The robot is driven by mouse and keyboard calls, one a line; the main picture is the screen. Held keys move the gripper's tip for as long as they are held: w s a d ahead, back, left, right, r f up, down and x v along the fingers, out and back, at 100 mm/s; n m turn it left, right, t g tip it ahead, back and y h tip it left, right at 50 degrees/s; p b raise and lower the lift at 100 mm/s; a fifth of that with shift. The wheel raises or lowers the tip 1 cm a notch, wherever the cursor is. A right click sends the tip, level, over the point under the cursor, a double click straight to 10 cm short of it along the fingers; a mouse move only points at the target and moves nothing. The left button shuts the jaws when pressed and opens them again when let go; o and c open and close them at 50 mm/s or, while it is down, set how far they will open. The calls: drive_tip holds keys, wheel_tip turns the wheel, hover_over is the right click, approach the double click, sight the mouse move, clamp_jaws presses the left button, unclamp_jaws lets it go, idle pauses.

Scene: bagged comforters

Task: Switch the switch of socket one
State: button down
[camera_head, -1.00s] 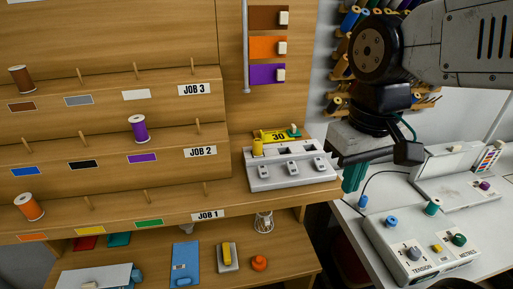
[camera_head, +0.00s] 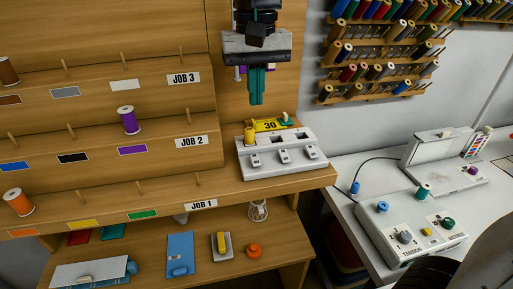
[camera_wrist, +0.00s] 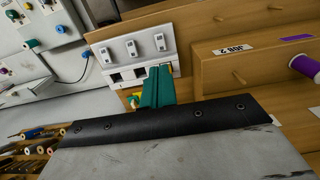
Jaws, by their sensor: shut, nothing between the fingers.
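A white socket panel (camera_head: 262,172) stands on the wooden shelf, with three sockets in its back row and a switch in front of each: left (camera_head: 255,160), middle (camera_head: 284,153) and right (camera_head: 312,150). No socket number is readable. A yellow piece (camera_head: 249,136) stands at the left socket. My gripper (camera_head: 257,101) has green fingers pressed together, empty, pointing down above and behind the panel, apart from it. In the wrist view the panel (camera_wrist: 120,72) appears turned around, beyond the green fingers (camera_wrist: 158,80), which hide part of its socket row.
A yellow block marked 30 (camera_head: 269,125) and a small green piece (camera_head: 287,120) sit behind the panel. A stepped spool rack with a purple spool (camera_head: 128,120) is at left. A control box (camera_head: 412,232) stands on the white table at right.

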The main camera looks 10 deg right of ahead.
sight(256, 159)
wheel_tip(256, 159, down, 14)
drive_tip(key=shift+s+f, duration=0.1)
idle(0.5)
drive_tip(key=shift+s+f, duration=0.35)
drive_tip(key=shift+f, duration=0.1)
drive_tip(key=shift+w+r, duration=0.25)
drive_tip(key=shift+w, duration=0.5)
